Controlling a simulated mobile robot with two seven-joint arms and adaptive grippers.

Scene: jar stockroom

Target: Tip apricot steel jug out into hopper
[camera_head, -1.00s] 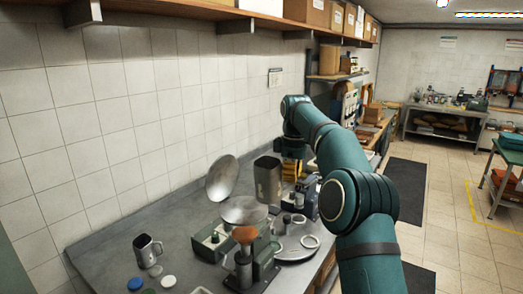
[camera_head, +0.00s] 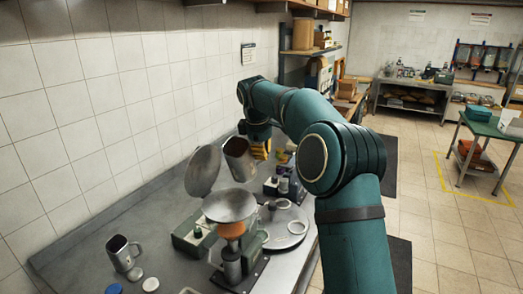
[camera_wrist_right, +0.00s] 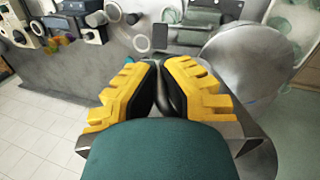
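A steel jug (camera_head: 240,160) hangs above and slightly right of the hopper, tilted with its mouth to the upper left. My right gripper (camera_head: 262,150) is at its right side, apparently shut on its handle. In the right wrist view, the yellow-backed fingers (camera_wrist_right: 166,85) close around a dark handle-like part, with the jug's body mostly hidden. The hopper (camera_head: 230,206) is a wide steel bowl with an orange part under it, on a bench machine. No pouring stream is visible. My left gripper is out of view.
A second steel jug (camera_head: 122,253) stands on the bench at lower left. A round steel disc (camera_head: 203,171) leans up behind the hopper. A round plate (camera_head: 285,228) with rings lies to the right. The tiled wall is close behind.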

